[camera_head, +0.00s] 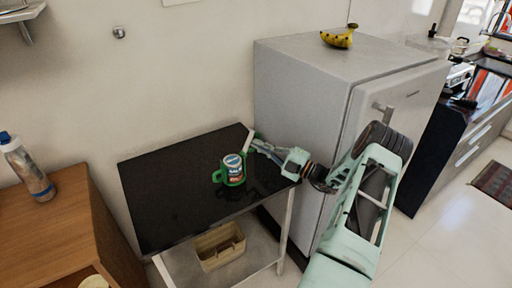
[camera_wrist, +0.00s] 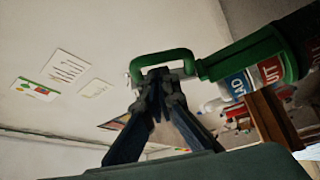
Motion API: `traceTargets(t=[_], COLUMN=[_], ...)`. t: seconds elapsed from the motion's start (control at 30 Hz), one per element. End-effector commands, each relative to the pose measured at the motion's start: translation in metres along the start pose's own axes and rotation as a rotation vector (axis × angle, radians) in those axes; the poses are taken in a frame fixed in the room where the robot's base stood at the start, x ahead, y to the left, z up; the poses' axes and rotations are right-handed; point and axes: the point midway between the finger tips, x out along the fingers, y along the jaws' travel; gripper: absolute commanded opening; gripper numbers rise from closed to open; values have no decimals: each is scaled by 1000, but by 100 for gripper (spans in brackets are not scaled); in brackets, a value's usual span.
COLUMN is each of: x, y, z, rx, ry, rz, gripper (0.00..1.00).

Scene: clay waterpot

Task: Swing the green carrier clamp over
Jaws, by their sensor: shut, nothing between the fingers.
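The green carrier clamp (camera_head: 218,176) is around a can (camera_head: 234,172) with a blue, white and red label, upright on the black table. Its loop handle sticks out to the left in the head view. In the wrist view a green loop (camera_wrist: 150,58) and a green band (camera_wrist: 240,52) show beside the labelled can (camera_wrist: 268,72). My gripper (camera_head: 254,146) is right of and behind the can in the head view. In the wrist view my gripper (camera_wrist: 160,76) has its fingertips together at the loop's opening; I cannot tell whether they touch it.
The black table (camera_head: 165,185) has free room left of the can. A tan bin (camera_head: 220,246) sits on its lower shelf. A grey fridge (camera_head: 300,90) with bananas (camera_head: 339,38) on top stands close on the right. A wooden cabinet (camera_head: 55,225) with a bottle (camera_head: 27,167) is left.

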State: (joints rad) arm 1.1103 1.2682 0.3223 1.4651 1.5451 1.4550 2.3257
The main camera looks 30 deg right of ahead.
Motion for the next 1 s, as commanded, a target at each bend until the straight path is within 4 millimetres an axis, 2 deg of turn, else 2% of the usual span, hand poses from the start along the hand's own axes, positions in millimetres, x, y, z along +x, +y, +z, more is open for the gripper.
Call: traceTargets(t=[0.5, 1.0], x=[-10, -14], y=[-22, -40], z=[18, 24], rx=[-10, -11], ry=[0, 0], rz=[-4, -5], gripper=[0, 0])
